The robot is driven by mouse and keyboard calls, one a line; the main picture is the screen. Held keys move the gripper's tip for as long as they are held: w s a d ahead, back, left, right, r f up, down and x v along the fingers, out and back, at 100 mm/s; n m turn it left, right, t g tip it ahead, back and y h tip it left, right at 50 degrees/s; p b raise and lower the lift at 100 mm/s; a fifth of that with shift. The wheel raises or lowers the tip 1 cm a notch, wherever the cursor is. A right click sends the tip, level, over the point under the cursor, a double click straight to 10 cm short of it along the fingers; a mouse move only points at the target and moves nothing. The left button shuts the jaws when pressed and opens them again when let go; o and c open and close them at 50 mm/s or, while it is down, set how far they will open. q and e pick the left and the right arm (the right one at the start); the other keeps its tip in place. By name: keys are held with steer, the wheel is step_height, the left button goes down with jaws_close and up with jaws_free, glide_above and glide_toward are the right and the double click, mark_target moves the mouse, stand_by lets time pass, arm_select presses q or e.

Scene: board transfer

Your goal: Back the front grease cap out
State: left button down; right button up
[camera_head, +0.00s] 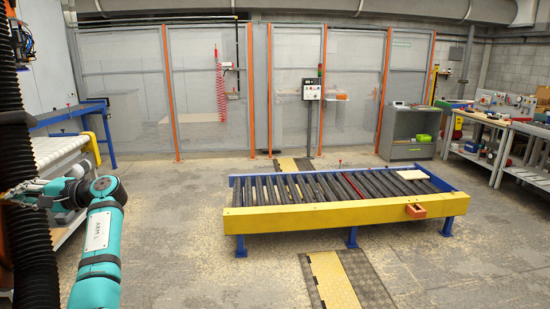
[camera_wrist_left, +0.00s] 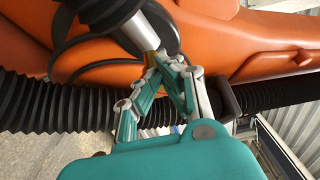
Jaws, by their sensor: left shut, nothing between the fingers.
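My left gripper (camera_head: 22,195) is at the far left of the head view, partly behind a black ribbed hose. In the left wrist view its fingertips (camera_wrist_left: 168,62) are together with nothing between them. They are close to the lower end of a silver cylinder (camera_wrist_left: 142,30) that stands out from an orange machine body (camera_wrist_left: 250,45). Whether they touch it I cannot tell. I cannot clearly pick out the front grease cap; the fingers cover the area at the cylinder's end. My right gripper is not in view.
Black ribbed hose (camera_head: 15,150) hangs close by the left gripper, and more hose (camera_wrist_left: 60,105) crosses the left wrist view. A roller conveyor (camera_head: 335,212) with a yellow front stands mid-floor. A white-topped conveyor (camera_head: 55,150) is at left, benches (camera_head: 535,130) at right.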

arm_select(q)
steer(key=shift+f, duration=0.3)
steer(key=shift+f+b, duration=0.8)
steer(key=shift+f, duration=0.15)
steer(key=shift+s+d+f, duration=0.1)
steer(key=shift+s+d, duration=0.05)
steer(key=shift+d, duration=0.05)
steer(key=w+d, duration=0.1)
steer(key=w+d+b, duration=0.1)
steer(key=d, duration=0.1)
steer(key=w+d, duration=0.1)
steer(key=d, duration=0.1)
